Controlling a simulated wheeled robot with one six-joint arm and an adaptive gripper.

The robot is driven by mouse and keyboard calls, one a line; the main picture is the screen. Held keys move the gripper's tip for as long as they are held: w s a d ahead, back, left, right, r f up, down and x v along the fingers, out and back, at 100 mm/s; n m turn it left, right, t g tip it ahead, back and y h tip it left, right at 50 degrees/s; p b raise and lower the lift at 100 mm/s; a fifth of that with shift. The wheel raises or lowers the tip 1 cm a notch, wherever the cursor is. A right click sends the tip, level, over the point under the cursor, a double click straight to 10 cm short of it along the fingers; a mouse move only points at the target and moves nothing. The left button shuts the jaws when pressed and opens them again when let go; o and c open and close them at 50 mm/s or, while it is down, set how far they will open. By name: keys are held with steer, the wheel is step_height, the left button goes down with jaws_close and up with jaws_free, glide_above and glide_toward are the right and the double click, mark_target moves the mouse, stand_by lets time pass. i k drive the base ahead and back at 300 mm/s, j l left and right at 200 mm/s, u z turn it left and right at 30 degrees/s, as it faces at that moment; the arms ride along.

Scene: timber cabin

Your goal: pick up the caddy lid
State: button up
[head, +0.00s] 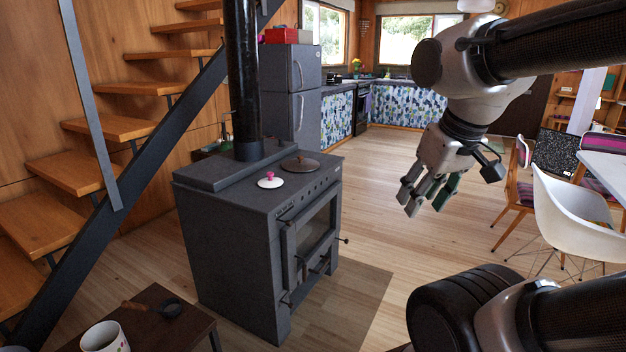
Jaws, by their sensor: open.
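A small white round lid with a pink knob (270,182), which looks like the caddy lid, lies flat on top of the dark stove (235,205), near its front edge. A brown round lid-like disc with a dark knob (300,164) lies behind it to the right, apart from it. My gripper (426,204) is open and empty, pointing down in the air to the right of the stove. It is well apart from both lids in the picture.
A black stovepipe (242,80) rises from the back of the stove. A low dark table (165,335) at lower left holds a white mug (104,337) and a dark, wooden-handled utensil (165,308). Stairs stand left, a white chair (575,215) right. Open floor lies between.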

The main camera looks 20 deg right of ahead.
mark_target(271, 182)
steer(key=u, duration=1.2)
steer(key=z, duration=1.25)
steer(key=i+l+u, duration=0.25)
steer(key=i, duration=0.45)
steer(key=i+l+u, duration=0.2)
steer(key=i+l, duration=0.25)
steer(key=i, duration=0.2)
steer(key=i+l+u, duration=0.25)
steer(key=i+l, duration=0.25)
steer(key=i, duration=0.1)
